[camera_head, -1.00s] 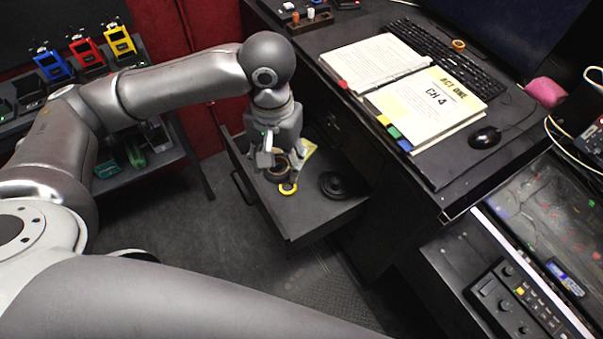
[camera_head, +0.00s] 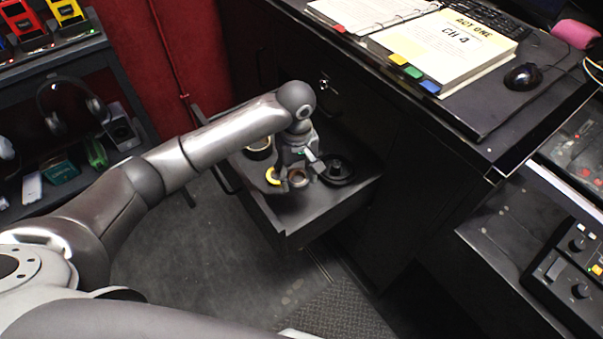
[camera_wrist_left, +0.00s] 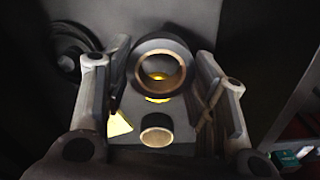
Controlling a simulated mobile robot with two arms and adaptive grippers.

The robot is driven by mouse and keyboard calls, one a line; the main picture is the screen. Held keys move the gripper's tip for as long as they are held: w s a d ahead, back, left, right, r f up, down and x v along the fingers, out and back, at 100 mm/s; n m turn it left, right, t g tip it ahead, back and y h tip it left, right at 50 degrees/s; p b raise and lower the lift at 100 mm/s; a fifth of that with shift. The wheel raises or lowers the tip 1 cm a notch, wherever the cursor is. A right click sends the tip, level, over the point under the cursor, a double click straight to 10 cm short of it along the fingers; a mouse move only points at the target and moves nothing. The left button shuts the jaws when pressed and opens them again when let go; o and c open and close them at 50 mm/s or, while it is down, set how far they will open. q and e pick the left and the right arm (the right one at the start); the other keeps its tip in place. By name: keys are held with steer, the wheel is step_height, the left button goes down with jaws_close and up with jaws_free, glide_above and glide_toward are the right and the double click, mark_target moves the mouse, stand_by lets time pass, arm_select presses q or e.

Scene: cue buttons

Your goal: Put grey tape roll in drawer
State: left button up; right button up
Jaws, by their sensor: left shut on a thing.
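The grey tape roll (camera_wrist_left: 138,66), a dark ring with a tan inner core, sits between the fingertips of my left gripper (camera_wrist_left: 155,80) in the left wrist view. In the head view my left gripper (camera_head: 297,172) is over the open drawer (camera_head: 290,222), shut on the roll (camera_head: 299,181). The roll appears low inside the drawer; whether it touches the floor is unclear. The fingers partly hide it. My right gripper is not in view.
In the drawer are a yellow ring (camera_head: 271,176) and another tape roll (camera_head: 258,153) left of the gripper, and a black reel (camera_head: 340,178) close on its right. The wrist view shows a yellow paper piece (camera_wrist_left: 118,124). The desk (camera_head: 445,125) stands right of the drawer.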

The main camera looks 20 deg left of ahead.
arm_select(q)
step_height(320, 180, down, 3)
steer(key=b, duration=0.2)
glide_above(298, 207)
steer(key=shift+n, duration=0.3)
step_height(298, 207, down, 5)
steer(key=shift+f, duration=0.2)
steer(key=shift+f+b, duration=0.8)
steer(key=shift+f, duration=1.7)
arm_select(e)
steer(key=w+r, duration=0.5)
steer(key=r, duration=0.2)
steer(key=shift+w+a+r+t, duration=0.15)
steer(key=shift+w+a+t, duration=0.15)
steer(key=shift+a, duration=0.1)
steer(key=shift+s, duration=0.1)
